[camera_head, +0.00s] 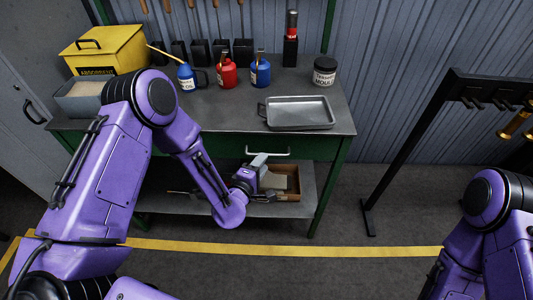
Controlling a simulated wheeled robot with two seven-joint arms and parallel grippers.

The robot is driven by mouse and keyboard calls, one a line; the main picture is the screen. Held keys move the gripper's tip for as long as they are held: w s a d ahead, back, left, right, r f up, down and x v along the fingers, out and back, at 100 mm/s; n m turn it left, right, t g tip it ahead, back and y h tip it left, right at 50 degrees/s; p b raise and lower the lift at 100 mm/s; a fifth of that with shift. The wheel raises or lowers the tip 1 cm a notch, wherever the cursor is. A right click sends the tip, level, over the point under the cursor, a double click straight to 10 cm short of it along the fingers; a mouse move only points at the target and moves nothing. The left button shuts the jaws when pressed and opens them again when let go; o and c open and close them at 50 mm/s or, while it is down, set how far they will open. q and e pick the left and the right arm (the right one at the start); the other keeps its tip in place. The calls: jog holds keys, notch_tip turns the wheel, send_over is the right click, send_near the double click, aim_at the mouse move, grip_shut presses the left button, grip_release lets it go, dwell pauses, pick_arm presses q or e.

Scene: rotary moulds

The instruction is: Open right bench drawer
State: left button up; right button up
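The workbench (215,115) has a grey top and a green frame. The right bench drawer (305,150) is a green front just under the top, and it looks closed. Its pale bar handle (280,154) shows near the middle of that front. My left gripper (260,161) is at the left end of the handle, slightly below it. Its fingers are small and partly hidden, so I cannot tell whether they touch the handle or how far apart they are. My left arm covers the left part of the bench front. My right arm shows at the lower right, its gripper out of view.
A grey tray (298,113) lies on the bench top above the drawer. Oil cans, a dark jar (325,71) and a yellow absorbent box (105,48) stand behind. An open box (284,182) sits on the lower shelf. A black rack (420,125) stands right; floor between is clear.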

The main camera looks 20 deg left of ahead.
pick_arm(q)
jog(key=shift+p+x, duration=0.3)
jog(key=shift+x, duration=1.9)
grip_shut()
jog(key=shift+s+f, duration=0.1)
